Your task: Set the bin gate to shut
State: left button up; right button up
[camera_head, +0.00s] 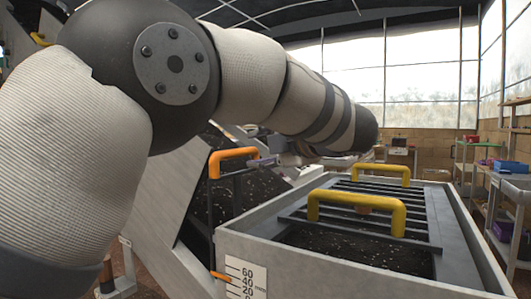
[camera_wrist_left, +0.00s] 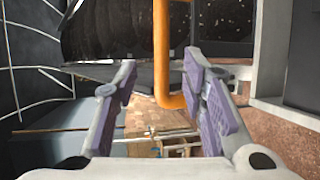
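The bin gate (camera_head: 228,200) is a dark panel in a frame at the left end of the grey bin, with an orange handle (camera_head: 214,166) on top. The handle also shows upright in the left wrist view (camera_wrist_left: 162,45), its lower bend between the fingers. My left gripper (camera_head: 262,161) is at the handle's right side in the head view. In the left wrist view its two purple-padded fingers (camera_wrist_left: 160,75) are apart, with the handle between them; I cannot tell whether they touch it. An orange pointer (camera_head: 220,276) sits beside a white scale (camera_head: 246,280); the exact reading is unclear. My right gripper is not in view.
The grey bin (camera_head: 300,262) holds dark soil under a barred grate with two yellow handles (camera_head: 357,207). My left arm covers much of the head view's left and top. Shelves (camera_head: 490,150) stand along the right wall.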

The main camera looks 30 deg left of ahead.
aim_at(240, 154)
pick_arm(q)
jog(key=x, duration=0.8)
jog(key=shift+w+a+f, duration=0.1)
jog(key=shift+w+f, duration=0.05)
jog(key=shift+f, duration=0.2)
jog(key=shift+w+a, duration=0.25)
jog(key=shift+a, duration=0.35)
jog(key=shift+c, duration=0.6)
grip_shut()
